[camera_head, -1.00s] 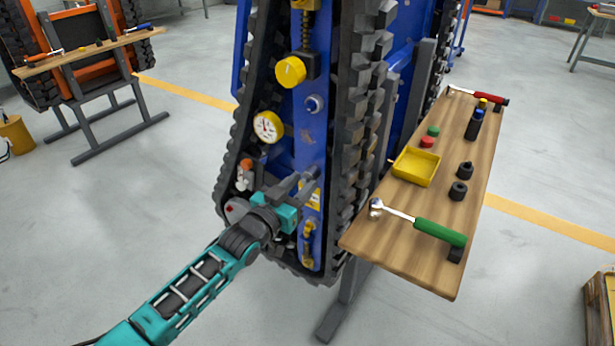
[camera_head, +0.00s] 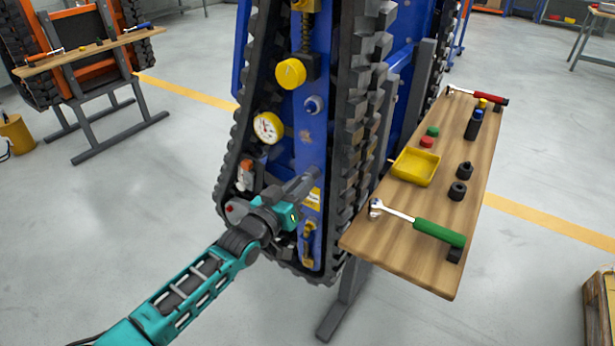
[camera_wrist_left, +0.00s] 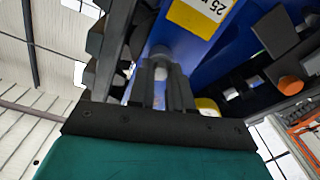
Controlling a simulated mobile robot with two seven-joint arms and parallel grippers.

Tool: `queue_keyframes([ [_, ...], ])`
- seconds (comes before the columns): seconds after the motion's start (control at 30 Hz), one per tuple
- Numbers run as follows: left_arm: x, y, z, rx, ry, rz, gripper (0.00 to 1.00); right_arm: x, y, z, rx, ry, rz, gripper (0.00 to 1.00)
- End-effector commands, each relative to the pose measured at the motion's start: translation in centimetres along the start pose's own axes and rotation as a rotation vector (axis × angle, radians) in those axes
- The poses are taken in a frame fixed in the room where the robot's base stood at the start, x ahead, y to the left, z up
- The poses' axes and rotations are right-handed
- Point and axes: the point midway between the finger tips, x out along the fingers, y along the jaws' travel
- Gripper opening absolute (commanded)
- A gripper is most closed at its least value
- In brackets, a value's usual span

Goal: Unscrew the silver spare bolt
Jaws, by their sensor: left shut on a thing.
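My left gripper (camera_head: 312,177) reaches in from the lower left to the front of the blue tracked carrier (camera_head: 309,140). Its fingers are close together at the blue panel, above a yellow label. In the left wrist view the fingers (camera_wrist_left: 163,68) are shut around a small grey-silver round piece (camera_wrist_left: 160,52), which looks like the silver bolt; the fingers cover most of it. In the head view the gripper hides this piece. Another round metal bolt head (camera_head: 314,104) sits higher on the panel, apart from the gripper. My right gripper is not in view.
A yellow knob (camera_head: 290,73) and a white-faced gauge (camera_head: 268,128) sit above the gripper. Black track runs down both sides. At the right, a wooden shelf (camera_head: 400,254) holds a yellow tray (camera_head: 415,167), a green-handled ratchet (camera_head: 438,232) and small parts.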

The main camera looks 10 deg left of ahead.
Motion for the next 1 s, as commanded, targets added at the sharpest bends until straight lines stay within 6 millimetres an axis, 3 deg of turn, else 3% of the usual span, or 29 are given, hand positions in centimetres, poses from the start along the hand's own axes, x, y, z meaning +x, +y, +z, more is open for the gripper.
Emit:
queue_keyframes([
  [0.1, 0.0, 0.0, 0.0, -0.274, 0.0, 0.001, 0.0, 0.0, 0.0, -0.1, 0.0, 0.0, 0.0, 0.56],
  [0.27, 0.0, 0.0, 0.0, -0.534, 0.001, 0.001, 0.0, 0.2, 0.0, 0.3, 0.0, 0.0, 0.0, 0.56],
  [0.67, 0.0, 0.0, 0.0, -0.624, 0.001, 0.001, 0.0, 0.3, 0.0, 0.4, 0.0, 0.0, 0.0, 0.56],
  [1.0, 0.0, 0.0, 0.1, -1.331, 0.001, 0.003, 0.0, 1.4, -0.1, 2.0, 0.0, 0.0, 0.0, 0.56],
])
